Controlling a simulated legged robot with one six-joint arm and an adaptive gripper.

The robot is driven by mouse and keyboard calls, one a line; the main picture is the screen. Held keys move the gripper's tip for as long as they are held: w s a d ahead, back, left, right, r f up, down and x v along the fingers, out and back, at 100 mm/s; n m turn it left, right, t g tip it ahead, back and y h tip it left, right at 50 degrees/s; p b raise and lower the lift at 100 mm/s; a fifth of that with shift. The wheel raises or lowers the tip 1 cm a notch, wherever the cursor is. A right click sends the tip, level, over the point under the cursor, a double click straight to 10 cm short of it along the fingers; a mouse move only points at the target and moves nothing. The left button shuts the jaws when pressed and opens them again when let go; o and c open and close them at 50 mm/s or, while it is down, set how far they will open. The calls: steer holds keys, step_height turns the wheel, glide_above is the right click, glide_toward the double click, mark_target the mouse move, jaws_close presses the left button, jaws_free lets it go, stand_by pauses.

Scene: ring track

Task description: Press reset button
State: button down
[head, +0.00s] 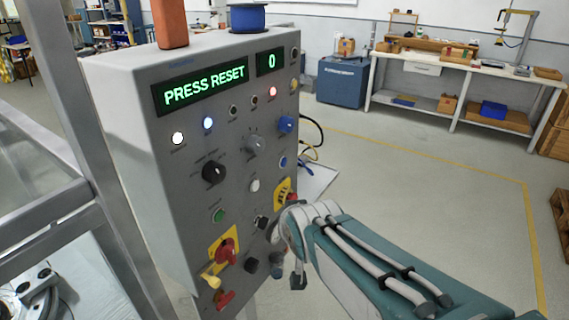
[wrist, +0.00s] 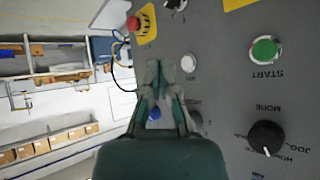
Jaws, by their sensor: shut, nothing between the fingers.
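A grey control panel (head: 230,90) shows "PRESS RESET" and "0" on its green displays. A small blue button (head: 282,162) sits on its right side, below a blue knob (head: 285,124); its label is too small to read, so I cannot confirm it is reset. A white button (head: 254,185) and a green START button (head: 218,215) lie lower left of it. My gripper (wrist: 160,68) is shut and empty, in front of the panel in the wrist view. It seems to cover the small blue button there; the blue knob (wrist: 155,113) shows between its fingers. Contact cannot be told.
A red emergency stop (wrist: 135,22) is near the fingertips in the wrist view. A red rotary switch (head: 226,252) and black knob (head: 213,172) are also on the panel. A metal frame (head: 85,150) stands left. Open floor (head: 430,190) and a workbench (head: 470,65) lie right and behind.

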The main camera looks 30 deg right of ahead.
mark_target(284, 162)
steer(key=w+d+f+m+t+h, duration=0.1)
steer(key=w+d+m+t, duration=0.2)
steer(key=d, duration=0.5)
steer(key=w+d+f+m+t+h, duration=0.1)
steer(key=w+d+m+t, duration=0.2)
steer(key=w+d+t, duration=0.3)
steer(key=shift+w+d+f+m+h, duration=0.2)
steer(key=shift+w+d+m+h, duration=0.15)
steer(key=shift+w+d, duration=0.85)
steer(key=shift+w+a, duration=0.15)
steer(key=shift+w+a, duration=0.75)
steer(key=shift+w, duration=0.5)
steer(key=shift+w+a, duration=0.7)
steer(key=shift+w, duration=0.5)
steer(key=shift+w+a, duration=0.75)
steer(key=shift+w, duration=0.5)
steer(key=shift+w+a+r, duration=0.1)
steer(key=shift+w+a, duration=0.15)
steer(key=shift+w, duration=0.05)
